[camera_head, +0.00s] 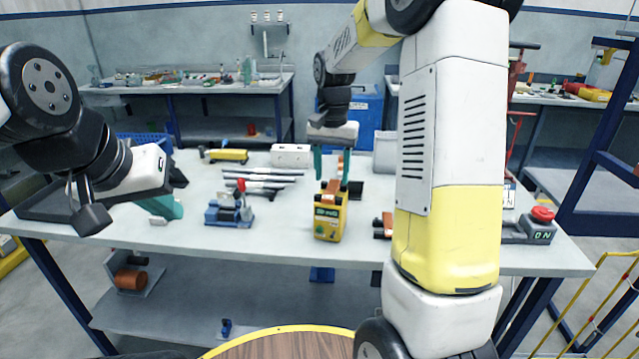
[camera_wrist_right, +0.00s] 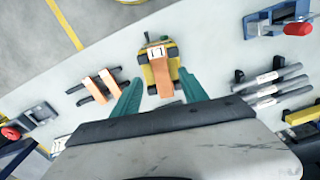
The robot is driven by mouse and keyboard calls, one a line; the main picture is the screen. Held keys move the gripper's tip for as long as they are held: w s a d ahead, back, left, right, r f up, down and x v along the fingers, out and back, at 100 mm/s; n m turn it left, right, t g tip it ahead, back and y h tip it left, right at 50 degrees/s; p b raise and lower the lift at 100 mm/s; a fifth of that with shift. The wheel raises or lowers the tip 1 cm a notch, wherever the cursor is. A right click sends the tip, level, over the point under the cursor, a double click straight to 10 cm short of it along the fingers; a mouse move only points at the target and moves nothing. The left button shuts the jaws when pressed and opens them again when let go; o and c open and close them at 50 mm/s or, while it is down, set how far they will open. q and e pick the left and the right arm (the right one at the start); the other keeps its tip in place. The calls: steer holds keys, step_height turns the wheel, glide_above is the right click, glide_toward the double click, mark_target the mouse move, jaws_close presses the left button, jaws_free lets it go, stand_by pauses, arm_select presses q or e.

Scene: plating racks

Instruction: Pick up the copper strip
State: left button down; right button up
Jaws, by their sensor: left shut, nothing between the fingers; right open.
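A copper strip (camera_wrist_right: 160,72) with a white tag lies on top of a yellow device (camera_wrist_right: 146,74) in the right wrist view. In the head view the copper strip (camera_head: 333,187) shows above the yellow device's front (camera_head: 327,228). My right gripper (camera_wrist_right: 158,95) is open and empty, with its teal fingers on either side of the yellow device in the wrist view. Contact cannot be told. The right gripper (camera_head: 332,164) points down over the table in the head view. My left gripper (camera_head: 165,207) is shut and empty at the table's left.
A black rack with two copper-coloured pieces (camera_wrist_right: 93,89) stands beside the yellow device; my right arm partly hides it in the head view. A blue vise (camera_head: 229,213), grey rods (camera_head: 262,178), a white box (camera_head: 291,155) and a red-button box (camera_head: 541,215) are on the table (camera_head: 280,245).

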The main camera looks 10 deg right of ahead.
mark_target(331, 189)
step_height(331, 189, down, 4)
steer(key=shift+w+r, duration=0.15)
steer(key=shift+r, duration=0.1)
steer(key=shift+c, duration=0.2)
jaws_close()
